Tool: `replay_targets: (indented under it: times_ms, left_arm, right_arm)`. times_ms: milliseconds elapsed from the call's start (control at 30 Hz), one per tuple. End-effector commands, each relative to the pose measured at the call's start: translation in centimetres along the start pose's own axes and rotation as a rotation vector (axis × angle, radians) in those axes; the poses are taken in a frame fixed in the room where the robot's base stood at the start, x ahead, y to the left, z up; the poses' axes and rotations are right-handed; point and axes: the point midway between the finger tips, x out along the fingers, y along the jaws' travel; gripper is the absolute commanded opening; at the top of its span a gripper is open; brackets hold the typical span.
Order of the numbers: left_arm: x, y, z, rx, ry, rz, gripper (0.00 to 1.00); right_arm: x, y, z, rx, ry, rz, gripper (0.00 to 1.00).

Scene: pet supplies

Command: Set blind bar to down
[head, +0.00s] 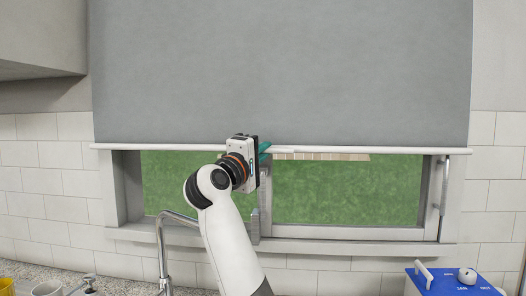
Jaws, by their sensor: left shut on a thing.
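A grey roller blind (290,70) hangs over the upper part of the window. Its white blind bar (360,150) runs level along the bottom edge, and a strip of the window shows below it. My left gripper (264,150) is at the middle of the bar, with a green fingertip showing there, and is shut on the bar. The gripper body hides part of the bar and most of the fingers. My right gripper is not in the view.
A window sill (330,247) runs under the glass. A metal faucet (162,245) stands beside my arm. A cabinet (40,40) is at the upper left.

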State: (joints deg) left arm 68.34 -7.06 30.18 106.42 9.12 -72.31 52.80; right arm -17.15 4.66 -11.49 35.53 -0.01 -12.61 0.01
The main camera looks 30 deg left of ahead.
Motion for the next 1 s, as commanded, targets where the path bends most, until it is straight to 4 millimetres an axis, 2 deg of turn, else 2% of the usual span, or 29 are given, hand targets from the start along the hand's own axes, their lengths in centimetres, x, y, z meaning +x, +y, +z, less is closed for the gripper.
replay_targets:
  times_ms: [33,67,100,200,467,567,667,1000]
  left_arm:
    - [0.1,0.8,0.0,-0.001,0.002,0.019,0.0]
    - [0.1,0.8,0.0,-0.001,0.002,0.019,0.12]
    - [0.1,0.9,0.0,-0.001,0.002,0.019,0.19]
    - [0.1,0.8,0.0,-0.001,0.002,0.017,0.32]
    - [0.0,0.5,0.0,-0.001,0.002,0.011,0.32]
    - [-0.6,0.5,0.0,0.0,0.001,0.009,0.32]
    - [-2.0,0.6,0.0,0.001,-0.001,0.008,0.32]
    - [-9.1,0.6,0.1,0.0,-0.001,0.009,0.32]
  right_arm:
    - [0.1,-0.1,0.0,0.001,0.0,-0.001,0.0]
    - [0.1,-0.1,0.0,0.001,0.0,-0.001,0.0]
    - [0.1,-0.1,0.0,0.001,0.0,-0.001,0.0]
    - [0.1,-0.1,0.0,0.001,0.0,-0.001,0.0]
    - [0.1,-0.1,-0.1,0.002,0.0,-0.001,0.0]
    - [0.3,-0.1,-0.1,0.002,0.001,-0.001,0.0]
    - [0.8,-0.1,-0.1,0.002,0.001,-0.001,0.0]
    - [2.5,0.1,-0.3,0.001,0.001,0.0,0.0]
